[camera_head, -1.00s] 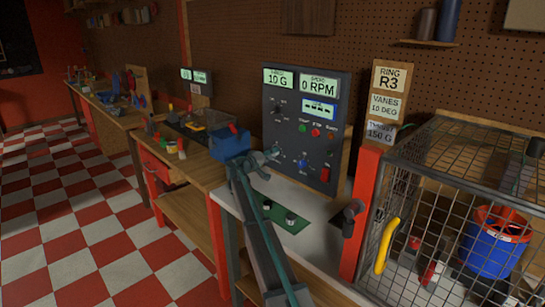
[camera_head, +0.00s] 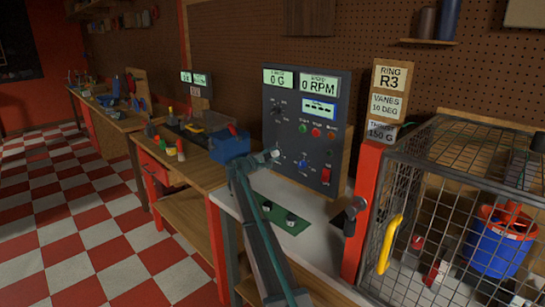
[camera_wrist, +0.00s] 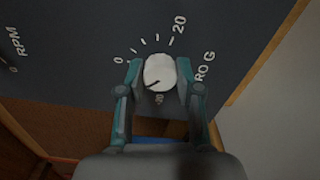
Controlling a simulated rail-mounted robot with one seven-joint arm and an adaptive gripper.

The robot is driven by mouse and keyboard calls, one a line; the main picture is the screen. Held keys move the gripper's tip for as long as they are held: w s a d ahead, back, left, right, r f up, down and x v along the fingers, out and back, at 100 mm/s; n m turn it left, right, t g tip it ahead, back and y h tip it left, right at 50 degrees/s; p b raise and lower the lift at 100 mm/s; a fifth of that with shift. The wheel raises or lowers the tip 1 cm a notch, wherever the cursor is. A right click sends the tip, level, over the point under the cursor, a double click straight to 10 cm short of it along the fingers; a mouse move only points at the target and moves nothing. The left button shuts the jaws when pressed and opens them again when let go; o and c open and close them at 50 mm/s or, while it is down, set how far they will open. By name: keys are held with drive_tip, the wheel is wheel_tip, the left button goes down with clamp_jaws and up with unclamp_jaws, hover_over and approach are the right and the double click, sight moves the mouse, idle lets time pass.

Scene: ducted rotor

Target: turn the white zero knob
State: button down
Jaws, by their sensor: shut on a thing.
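The white zero knob (camera_wrist: 160,72) shows in the wrist view on a dark panel, with a printed scale from 0 to 20 around it. A dark pointer mark on its face points to the lower left. My gripper (camera_wrist: 160,80) is shut on the knob, one teal finger at its left and one at its right. In the head view my gripper (camera_head: 266,159) is at the lower left of the control panel (camera_head: 290,135). The knob is hard to make out there. The panel's top left display (camera_head: 280,78) reads 0 G.
The display beside it (camera_head: 319,86) reads 0 RPM. Buttons, a blue knob (camera_head: 303,163) and a red switch (camera_head: 326,176) lie right of my gripper. A wire cage (camera_head: 455,210) with a yellow handle (camera_head: 387,245) is at right.

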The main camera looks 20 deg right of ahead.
drive_tip(key=shift+n, duration=0.3)
drive_tip(key=c, duration=0.8)
unclamp_jaws()
drive_tip(key=shift+o, duration=0.2)
drive_tip(key=v, duration=1.2)
drive_tip(key=shift+a, duration=0.1)
